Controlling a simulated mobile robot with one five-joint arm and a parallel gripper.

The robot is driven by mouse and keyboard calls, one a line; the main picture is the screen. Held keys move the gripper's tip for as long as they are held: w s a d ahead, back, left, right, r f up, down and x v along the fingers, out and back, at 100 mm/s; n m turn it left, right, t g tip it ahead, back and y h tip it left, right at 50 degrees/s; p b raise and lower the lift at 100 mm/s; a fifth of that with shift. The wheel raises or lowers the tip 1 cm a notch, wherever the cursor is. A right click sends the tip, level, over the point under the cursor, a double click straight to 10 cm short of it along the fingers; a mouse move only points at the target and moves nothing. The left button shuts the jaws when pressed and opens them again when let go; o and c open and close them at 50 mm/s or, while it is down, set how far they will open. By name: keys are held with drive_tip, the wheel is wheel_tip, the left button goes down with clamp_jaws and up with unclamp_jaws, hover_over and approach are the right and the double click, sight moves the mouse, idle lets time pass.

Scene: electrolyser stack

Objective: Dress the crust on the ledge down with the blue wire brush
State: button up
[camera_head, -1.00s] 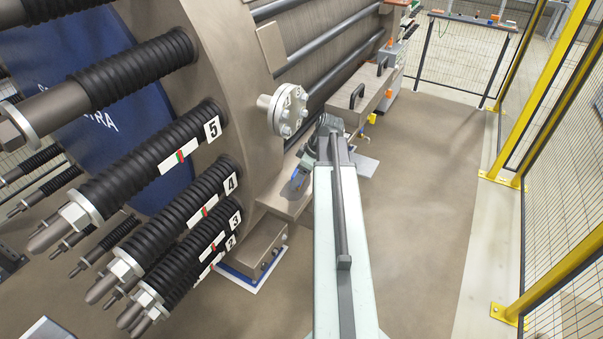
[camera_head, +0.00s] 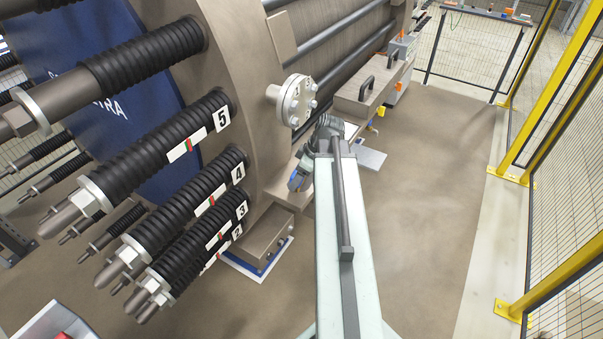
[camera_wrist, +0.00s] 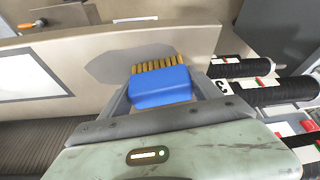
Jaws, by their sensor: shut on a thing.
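The blue wire brush (camera_wrist: 160,88) is between the fingers of my gripper (camera_wrist: 166,80) in the wrist view, its tan bristles pointing away from me. My gripper is shut on it. A flat grey patch, seemingly the crust (camera_wrist: 110,66), lies on the beige ledge (camera_wrist: 195,38) just beyond the brush. The bristles overlap the patch in the picture; I cannot tell whether they touch it. In the head view a bit of blue, seemingly the brush (camera_head: 296,180), shows beside the lower stack edge, left of my arm. The crust cannot be made out there.
Black-sleeved tie rods (camera_head: 150,150) with number tags stick out on the left. A flanged port (camera_head: 297,101) stands close to my arm. A box with black handles (camera_head: 360,98) is beyond. Yellow fence posts (camera_head: 510,155) line the right; the floor between is clear.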

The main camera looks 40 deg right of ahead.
drive_tip(key=shift+s+a+f, duration=0.1)
drive_tip(key=shift+s+a, duration=0.2)
drive_tip(key=shift+a, duration=0.5)
drive_tip(key=shift+s+a+f, duration=0.1)
drive_tip(key=shift+s+a, duration=0.2)
drive_tip(key=shift+a, duration=0.45)
drive_tip(key=shift+w+d+r, duration=0.1)
drive_tip(key=shift+w+d, duration=0.25)
drive_tip(key=shift+d, duration=0.45)
drive_tip(key=shift+w+d+r, duration=0.1)
drive_tip(key=shift+w+d, duration=0.2)
drive_tip(key=shift+d, duration=0.5)
drive_tip(key=shift+d, duration=0.1)
drive_tip(key=shift+w+d+f, duration=0.1)
drive_tip(key=shift+w+d, duration=0.15)
drive_tip(key=shift+d, duration=0.45)
drive_tip(key=shift+w+d+f, duration=0.1)
drive_tip(key=shift+w+d, duration=0.1)
drive_tip(key=shift+d, duration=0.5)
